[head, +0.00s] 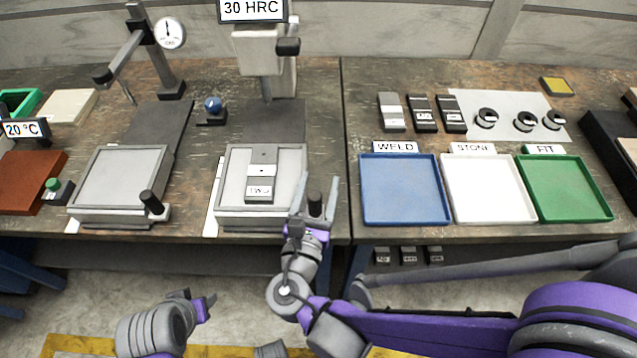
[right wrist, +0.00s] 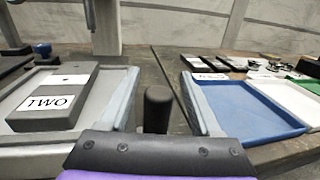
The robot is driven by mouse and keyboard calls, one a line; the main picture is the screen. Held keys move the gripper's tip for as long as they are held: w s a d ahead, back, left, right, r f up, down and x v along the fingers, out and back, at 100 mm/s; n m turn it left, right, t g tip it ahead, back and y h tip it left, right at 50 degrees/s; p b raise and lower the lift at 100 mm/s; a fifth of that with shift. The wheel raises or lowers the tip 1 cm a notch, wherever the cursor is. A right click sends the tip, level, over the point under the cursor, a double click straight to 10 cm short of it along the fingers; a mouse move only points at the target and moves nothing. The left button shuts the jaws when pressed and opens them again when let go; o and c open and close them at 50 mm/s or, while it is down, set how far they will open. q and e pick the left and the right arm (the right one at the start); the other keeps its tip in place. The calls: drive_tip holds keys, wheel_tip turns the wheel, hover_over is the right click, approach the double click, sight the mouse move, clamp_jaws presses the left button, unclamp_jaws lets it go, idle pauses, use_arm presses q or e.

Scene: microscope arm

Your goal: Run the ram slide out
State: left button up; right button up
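A grey slide plate (head: 230,192) sits below the hardness tester marked 30 HRC (head: 262,50). A grey block labelled TWO (head: 262,178) lies on it and also shows in the right wrist view (right wrist: 52,103). A black upright knob (head: 315,204) stands at the slide's front right corner. In the right wrist view the knob (right wrist: 157,108) is between the two fingers, with gaps on both sides. My right gripper (head: 315,190) is open around it. My left gripper (head: 206,306) is low in front of the bench, its finger opening unclear.
A second slide (head: 120,180) with its own black knob is to the left, below a dial gauge (head: 169,33). Blue (head: 405,190), white (head: 490,190) and green (head: 565,190) trays sit right. A blue-knobbed part (head: 212,108) stands between the two stations.

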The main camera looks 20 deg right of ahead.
drive_tip(key=v, duration=1)
drive_tip(key=shift+s+a, duration=0.2)
drive_tip(key=shift+s, duration=0.1)
idle(0.4)
